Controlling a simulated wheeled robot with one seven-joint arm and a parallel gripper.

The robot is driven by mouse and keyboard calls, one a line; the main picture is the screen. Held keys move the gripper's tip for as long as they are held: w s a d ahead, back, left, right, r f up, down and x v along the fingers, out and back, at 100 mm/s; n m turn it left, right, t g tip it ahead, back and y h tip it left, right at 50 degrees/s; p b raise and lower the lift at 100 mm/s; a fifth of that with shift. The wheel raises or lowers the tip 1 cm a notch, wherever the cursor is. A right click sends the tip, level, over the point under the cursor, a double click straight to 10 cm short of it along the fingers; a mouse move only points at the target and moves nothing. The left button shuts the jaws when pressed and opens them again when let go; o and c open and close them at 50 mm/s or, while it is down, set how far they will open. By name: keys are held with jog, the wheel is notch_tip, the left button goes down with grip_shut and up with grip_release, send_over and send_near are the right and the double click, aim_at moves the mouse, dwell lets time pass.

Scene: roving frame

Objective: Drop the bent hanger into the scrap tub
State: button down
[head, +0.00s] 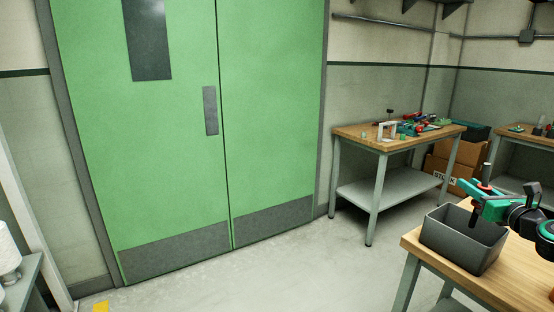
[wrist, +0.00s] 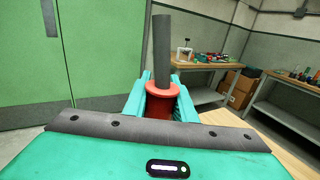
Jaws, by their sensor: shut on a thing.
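My gripper (head: 480,199) is teal and shut on a red flanged piece with a straight grey rod (head: 486,174) pointing up. In the wrist view, the red piece (wrist: 160,97) sits between the teal fingers, with the grey rod (wrist: 162,45) rising from it. I see no bend in it and cannot tell whether it is the hanger. The scrap tub (head: 462,247) is a dark grey open box on the near wooden table. In the head view, my gripper and the held piece overlap the tub's far rim and opening. The tub's inside is mostly hidden, and the gap cannot be judged.
The tub stands near the left end of the near wooden table (head: 516,278). A workbench (head: 352,137) with tools and a white frame stands farther back. Cardboard boxes (head: 440,172) sit beside it. Green double doors (head: 170,130) fill the left; the floor before them is clear.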

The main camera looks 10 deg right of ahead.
jog(key=shift+f, duration=0.15)
jog(key=c, duration=1.4)
grip_release()
jog(key=s, duration=0.7)
jog(key=s+a, duration=0.1)
jog(key=s, duration=0.2)
jog(key=shift+s, duration=0.3)
